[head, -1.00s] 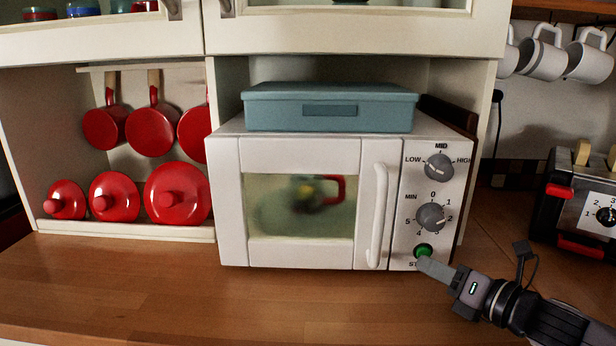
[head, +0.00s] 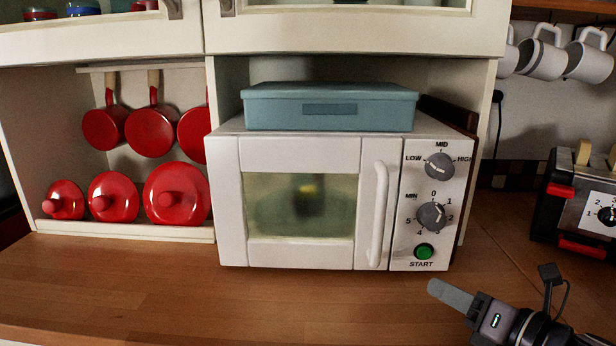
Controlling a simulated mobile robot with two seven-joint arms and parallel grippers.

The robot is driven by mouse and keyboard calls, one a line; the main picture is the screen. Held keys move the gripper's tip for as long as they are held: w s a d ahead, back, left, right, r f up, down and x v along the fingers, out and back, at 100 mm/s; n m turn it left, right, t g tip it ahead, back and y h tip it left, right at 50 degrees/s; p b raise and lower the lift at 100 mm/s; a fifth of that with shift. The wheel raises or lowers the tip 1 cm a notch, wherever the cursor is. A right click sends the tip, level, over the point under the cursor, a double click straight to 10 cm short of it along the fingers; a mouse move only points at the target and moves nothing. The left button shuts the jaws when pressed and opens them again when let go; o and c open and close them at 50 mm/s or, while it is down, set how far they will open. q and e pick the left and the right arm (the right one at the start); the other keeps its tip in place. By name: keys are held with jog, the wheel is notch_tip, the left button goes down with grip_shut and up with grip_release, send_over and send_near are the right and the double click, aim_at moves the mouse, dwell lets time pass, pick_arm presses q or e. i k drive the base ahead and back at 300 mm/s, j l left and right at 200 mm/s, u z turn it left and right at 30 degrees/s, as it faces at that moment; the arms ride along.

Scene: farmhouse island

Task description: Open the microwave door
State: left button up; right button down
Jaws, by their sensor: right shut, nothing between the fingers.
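The white microwave (head: 310,134) stands on the wooden counter with its door (head: 257,202) closed. The door has a glass window, with something blurred inside, and a vertical white handle (head: 378,215) at its right edge. Right of the handle is a panel with two grey knobs and a green start button (head: 424,251). My right gripper (head: 437,288) is shut and empty, low in front of the counter, below and right of the start button and apart from the microwave. My left gripper is not in view.
A teal box (head: 330,106) lies on top of the microwave. Red pans (head: 152,131) and red lids (head: 177,193) are in the shelf at left. A toaster (head: 580,215) stands at right, under hanging white mugs (head: 543,58). The counter (head: 150,285) in front is clear.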

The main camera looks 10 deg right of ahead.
aim_at(281, 201)
jog(key=k+j, duration=0.15)
jog(key=j, duration=0.15)
jog(key=k+j, duration=0.1)
jog(key=j, duration=0.25)
jog(key=k+j, duration=0.15)
jog(key=j, duration=0.15)
jog(key=k+j, duration=0.1)
jog(key=j, duration=0.25)
